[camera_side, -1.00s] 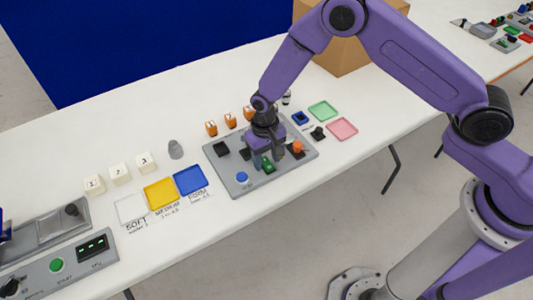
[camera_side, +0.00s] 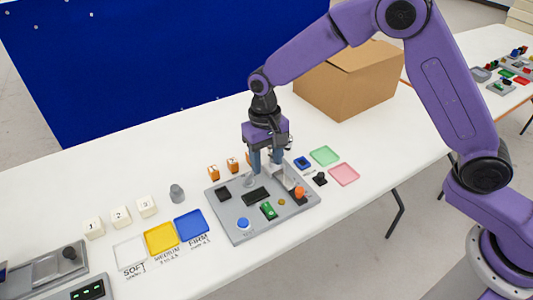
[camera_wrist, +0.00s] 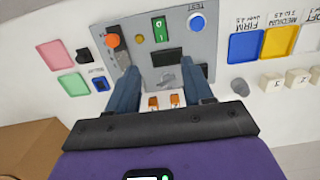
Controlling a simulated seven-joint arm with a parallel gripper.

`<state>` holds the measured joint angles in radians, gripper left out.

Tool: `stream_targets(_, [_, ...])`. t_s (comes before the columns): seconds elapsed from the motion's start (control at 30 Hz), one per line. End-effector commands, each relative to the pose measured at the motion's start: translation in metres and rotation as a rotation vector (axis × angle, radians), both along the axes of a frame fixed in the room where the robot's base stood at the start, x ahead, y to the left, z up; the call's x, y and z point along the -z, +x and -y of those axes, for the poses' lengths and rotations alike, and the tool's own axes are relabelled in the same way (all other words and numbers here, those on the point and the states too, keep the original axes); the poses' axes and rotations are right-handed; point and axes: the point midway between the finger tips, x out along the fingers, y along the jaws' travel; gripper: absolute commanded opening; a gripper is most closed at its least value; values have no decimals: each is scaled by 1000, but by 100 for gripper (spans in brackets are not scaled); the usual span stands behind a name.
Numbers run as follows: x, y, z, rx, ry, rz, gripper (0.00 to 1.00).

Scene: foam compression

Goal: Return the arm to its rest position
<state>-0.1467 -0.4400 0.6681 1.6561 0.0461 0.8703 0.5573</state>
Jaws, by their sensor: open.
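My gripper (camera_side: 266,167) hangs pointing down above the back edge of the grey control panel (camera_side: 234,229). In the wrist view my gripper (camera_wrist: 159,70) shows two blue fingers spread apart with nothing held between them. The panel carries a blue button (camera_side: 243,224), a green rocker switch (camera_side: 268,210), an orange knob (camera_side: 299,192) and dark pads. The fingers appear clear of the panel's surface. My gripper partly hides the panel's back edge and an orange block behind it.
A cardboard box (camera_side: 350,90) stands at the back right. Orange blocks (camera_side: 214,173), a grey weight (camera_side: 177,194) and numbered white cubes (camera_side: 121,217) are left. Yellow (camera_side: 161,239) and blue (camera_side: 191,225) trays lie in front; green (camera_side: 325,156) and pink (camera_side: 344,174) trays are right.

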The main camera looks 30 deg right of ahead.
Motion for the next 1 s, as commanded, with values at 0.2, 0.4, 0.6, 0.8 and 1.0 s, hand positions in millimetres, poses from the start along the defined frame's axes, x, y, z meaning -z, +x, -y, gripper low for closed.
stream_targets(0.2, [-13,1,0,-1,0,1,51])
stream_targets(0.4, [-13,1,0,-1,0,1,51])
stream_targets(0.6, [-13,1,0,-1,0,1,51])
stream_targets(0.8, [-20,-7,2,-32,2,4,51])
stream_targets(1.0, [-46,-43,17,-182,10,18,51])
